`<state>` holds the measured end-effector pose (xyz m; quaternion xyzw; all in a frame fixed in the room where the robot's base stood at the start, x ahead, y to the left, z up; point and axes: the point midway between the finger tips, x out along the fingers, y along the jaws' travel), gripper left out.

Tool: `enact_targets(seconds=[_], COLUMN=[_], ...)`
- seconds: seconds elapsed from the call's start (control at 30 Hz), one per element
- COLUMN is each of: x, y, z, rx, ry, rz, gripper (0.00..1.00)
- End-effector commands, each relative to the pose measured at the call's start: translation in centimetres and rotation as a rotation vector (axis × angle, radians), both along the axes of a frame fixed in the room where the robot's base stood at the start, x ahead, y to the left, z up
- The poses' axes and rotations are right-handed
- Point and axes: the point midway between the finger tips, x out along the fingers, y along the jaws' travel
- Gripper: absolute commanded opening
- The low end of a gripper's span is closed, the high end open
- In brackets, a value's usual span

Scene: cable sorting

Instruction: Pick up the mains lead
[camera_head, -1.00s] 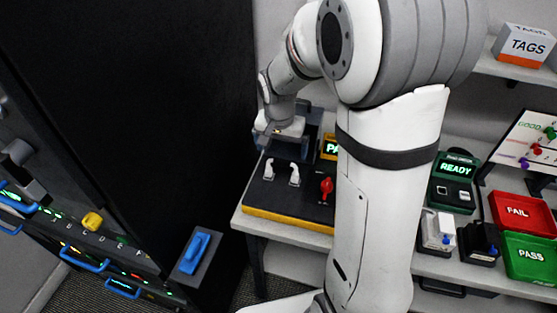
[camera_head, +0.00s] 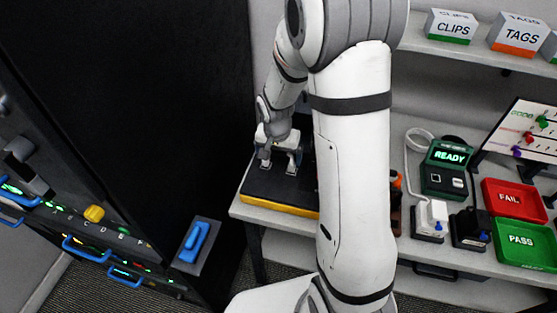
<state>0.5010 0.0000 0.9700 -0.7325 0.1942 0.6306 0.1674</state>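My gripper (camera_head: 278,158) is low over the black board with a yellow front edge (camera_head: 272,204), at the left end of the bench. Two white upright pieces show at its fingers; I cannot tell fingers from fittings, nor whether it is open or holding anything. A white cable (camera_head: 411,160) loops on the bench beside the green READY box (camera_head: 446,168), right of my arm. It runs down towards a white plug-like block (camera_head: 432,216). I cannot tell whether this cable is the mains lead. My arm hides the middle of the bench.
A red FAIL tray (camera_head: 515,187) and green PASS tray (camera_head: 553,241) stand at the right, next to a black block (camera_head: 468,230). CLIPS (camera_head: 452,27) and TAGS (camera_head: 521,34) boxes sit on the shelf. A dark cabinet (camera_head: 150,110) stands close on the left.

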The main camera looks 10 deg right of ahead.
Motion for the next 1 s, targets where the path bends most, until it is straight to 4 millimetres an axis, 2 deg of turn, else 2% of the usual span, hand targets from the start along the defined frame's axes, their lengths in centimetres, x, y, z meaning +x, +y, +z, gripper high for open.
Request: enact_targets(seconds=[0.03, 0.37, 0.63, 0.77, 1.0], x=[0.0, 0.0, 0.1, 0.2, 0.2], y=[0.0, 0.1, 0.1, 0.1, 0.1], z=[0.0, 0.0, 0.4, 1.9, 6.8], rx=[0.000, 0.000, 0.000, 0.000, 0.000], ry=[0.000, 0.000, -0.004, -0.007, -0.008], rz=[0.000, 0.001, 0.001, 0.000, 0.002], gripper=[0.89, 0.63, 0.63, 0.63, 0.63])
